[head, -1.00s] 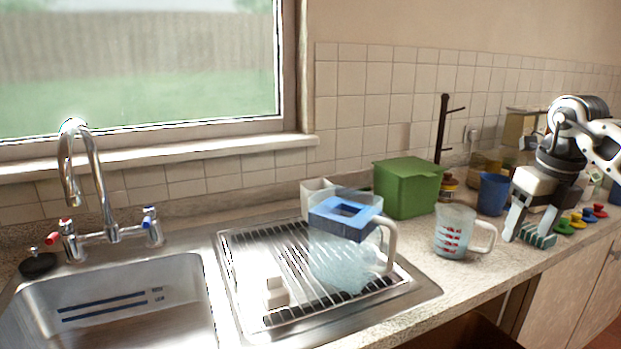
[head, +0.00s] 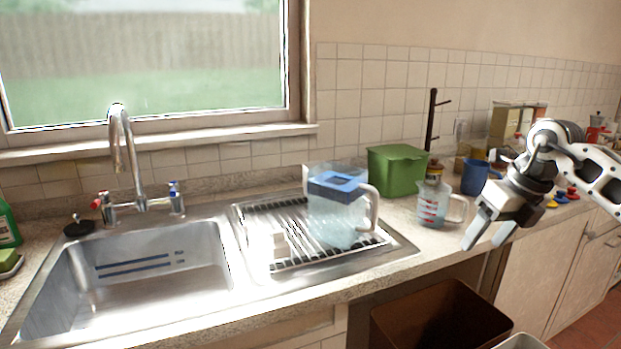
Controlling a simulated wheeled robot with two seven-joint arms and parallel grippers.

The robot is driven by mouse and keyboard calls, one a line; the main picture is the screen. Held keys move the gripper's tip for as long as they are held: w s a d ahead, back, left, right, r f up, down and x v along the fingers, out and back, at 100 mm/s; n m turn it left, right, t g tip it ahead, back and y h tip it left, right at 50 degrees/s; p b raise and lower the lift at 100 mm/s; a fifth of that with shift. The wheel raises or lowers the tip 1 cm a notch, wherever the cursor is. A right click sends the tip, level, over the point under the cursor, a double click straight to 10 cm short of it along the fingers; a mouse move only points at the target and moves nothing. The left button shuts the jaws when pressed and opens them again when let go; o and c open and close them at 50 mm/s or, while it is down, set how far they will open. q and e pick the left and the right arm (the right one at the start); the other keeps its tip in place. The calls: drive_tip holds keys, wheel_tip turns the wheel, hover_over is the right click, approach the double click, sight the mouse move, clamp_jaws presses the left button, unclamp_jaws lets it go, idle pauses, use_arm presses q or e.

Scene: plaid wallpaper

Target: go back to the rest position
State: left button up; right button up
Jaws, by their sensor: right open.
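My right gripper (head: 484,242) comes in from the right and hangs in front of the counter's front edge, fingers pointing down and to the left. Its two fingers are apart with nothing between them. The clear measuring jug (head: 432,205) with red marks stands on the counter just left of and behind it. My left gripper is not in view.
A clear pitcher (head: 335,215) with a blue lid stands on the drainer (head: 285,262) beside the sink (head: 140,285). A green box (head: 397,170) and a blue cup (head: 474,177) stand behind. A brown bin (head: 440,320) is below the counter. The floor (head: 590,325) shows at lower right.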

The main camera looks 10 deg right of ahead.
drive_tip(key=a+f+n+t+y, duration=0.25)
drive_tip(key=a+y, duration=0.55)
drive_tip(key=a, duration=1.2)
drive_tip(key=s+a+r+m+t+y, duration=0.2)
drive_tip(key=a+r+m+t+y, duration=0.35)
drive_tip(key=a+m+y, duration=0.35)
drive_tip(key=s+d+f+m+t+h, duration=0.25)
drive_tip(key=d+f+m+h, duration=0.45)
drive_tip(key=m+h, duration=0.4)
drive_tip(key=s+d+f+m+t+h, duration=0.2)
drive_tip(key=s+d+f+m+h, duration=0.2)
drive_tip(key=f+m+h, duration=0.75)
drive_tip(key=s+f+m+g+y, duration=0.2)
drive_tip(key=s+f+m+g, duration=0.3)
drive_tip(key=s, duration=0.6)
drive_tip(key=s+f+m+g+y, duration=0.2)
drive_tip(key=s+f+g, duration=0.4)
drive_tip(key=s, duration=0.5)
use_arm(q)
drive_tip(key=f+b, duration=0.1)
drive_tip(key=b, duration=0.3)
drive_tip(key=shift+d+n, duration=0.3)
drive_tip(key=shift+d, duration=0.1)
use_arm(e)
drive_tip(key=w+a+f+t+y, duration=0.3)
drive_tip(key=w+a+f+t, duration=0.2)
drive_tip(key=w+f+t, duration=0.1)
drive_tip(key=shift+w+a, duration=0.25)
drive_tip(key=shift+w, duration=0.1)
